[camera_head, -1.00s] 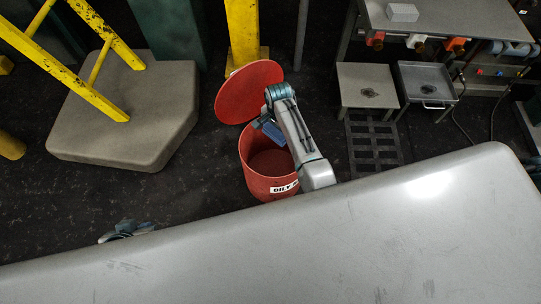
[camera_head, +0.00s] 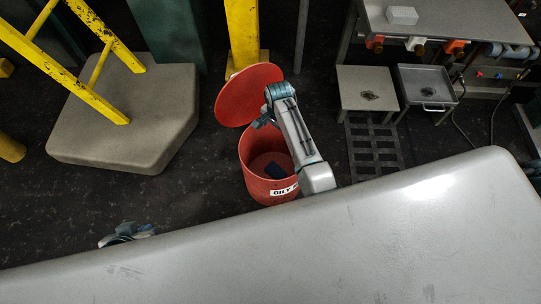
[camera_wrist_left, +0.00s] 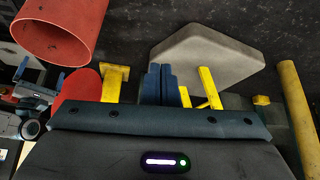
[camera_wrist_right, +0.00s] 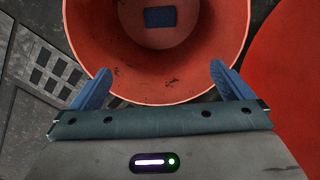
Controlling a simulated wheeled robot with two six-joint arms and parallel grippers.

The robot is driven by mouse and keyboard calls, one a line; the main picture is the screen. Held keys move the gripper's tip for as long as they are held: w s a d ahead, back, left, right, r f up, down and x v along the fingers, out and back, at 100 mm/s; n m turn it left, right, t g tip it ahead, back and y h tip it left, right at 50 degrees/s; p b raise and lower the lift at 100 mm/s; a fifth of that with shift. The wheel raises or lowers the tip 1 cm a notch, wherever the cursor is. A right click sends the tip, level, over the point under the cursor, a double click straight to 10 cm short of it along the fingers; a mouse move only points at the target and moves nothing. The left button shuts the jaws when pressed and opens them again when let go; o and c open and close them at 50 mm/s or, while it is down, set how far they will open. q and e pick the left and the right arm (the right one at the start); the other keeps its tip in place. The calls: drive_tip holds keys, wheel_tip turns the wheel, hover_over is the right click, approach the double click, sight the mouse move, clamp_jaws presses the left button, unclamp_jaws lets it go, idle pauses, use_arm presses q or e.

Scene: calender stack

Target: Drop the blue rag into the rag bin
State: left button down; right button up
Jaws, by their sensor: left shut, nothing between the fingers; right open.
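The blue rag (camera_head: 275,171) lies inside the red rag bin (camera_head: 255,184), down on its floor. In the right wrist view the rag (camera_wrist_right: 159,16) is a small dark blue patch in the bin (camera_wrist_right: 95,50). My right gripper (camera_head: 262,122) is above the bin's opening, open and empty; its two blue fingers are spread apart in the right wrist view (camera_wrist_right: 152,88). My left gripper is shut and empty, its fingers together in the left wrist view (camera_wrist_left: 159,82). In the head view the left arm's end is mostly hidden behind the grey surface.
The bin's red lid (camera_head: 249,94) stands open behind it. A grey block (camera_head: 122,115) with yellow posts is at the left. A bench (camera_head: 450,25) and two small stands (camera_head: 366,88) are at the back right. A large grey surface (camera_head: 330,245) fills the front.

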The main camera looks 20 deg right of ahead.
use_arm(q)
drive_tip(key=shift+s+a+r+g+y+p, duration=0.4)
drive_tip(key=shift+s+a+r+g+p, duration=0.3)
drive_tip(key=shift+a+r+g+p, duration=0.15)
use_arm(e)
wheel_tip(320, 180, up, 9)
drive_tip(key=shift+f, duration=0.2)
